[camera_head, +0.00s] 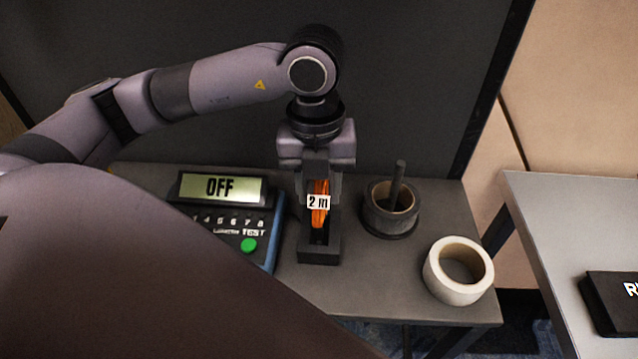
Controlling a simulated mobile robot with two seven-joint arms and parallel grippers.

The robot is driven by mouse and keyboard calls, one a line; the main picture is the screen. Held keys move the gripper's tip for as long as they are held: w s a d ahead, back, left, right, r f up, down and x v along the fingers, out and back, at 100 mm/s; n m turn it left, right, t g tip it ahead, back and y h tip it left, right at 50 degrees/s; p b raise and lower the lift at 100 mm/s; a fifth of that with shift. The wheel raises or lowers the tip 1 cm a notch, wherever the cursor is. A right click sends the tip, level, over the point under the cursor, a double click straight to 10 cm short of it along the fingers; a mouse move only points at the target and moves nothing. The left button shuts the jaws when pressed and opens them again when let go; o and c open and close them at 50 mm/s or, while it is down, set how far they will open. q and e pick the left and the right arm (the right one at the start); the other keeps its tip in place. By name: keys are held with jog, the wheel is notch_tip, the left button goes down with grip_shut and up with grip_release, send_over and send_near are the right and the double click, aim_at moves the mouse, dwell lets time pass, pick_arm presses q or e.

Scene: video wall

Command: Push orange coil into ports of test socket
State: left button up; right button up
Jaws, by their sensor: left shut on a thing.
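The orange coil (321,212) carries a white label reading "2 m". My left gripper (319,190) points down from above and is shut on the coil. The coil is upright, directly above or at a dark block (319,253) on the table, which looks like the test socket. I cannot tell whether the coil's ends are in its ports. A tester (228,218) stands left of the block, with a display (220,187) reading "OFF" and a green button (248,245). My right gripper is not in view.
A dark ring-shaped holder (389,220) with an upright rod stands right of the coil. A white tape roll (458,271) lies near the grey table's (390,285) right front corner. A second table (570,215) at the right bears a black box (612,303). A dark panel (420,80) rises behind.

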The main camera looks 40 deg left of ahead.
pick_arm(q)
jog(key=shift+f, duration=0.2)
jog(key=shift+f+b, duration=0.35)
jog(key=shift+b, duration=0.25)
jog(key=shift+f, duration=0.2)
jog(key=shift+f+b, duration=0.3)
jog(key=shift+b, duration=0.2)
jog(key=o, duration=1.2)
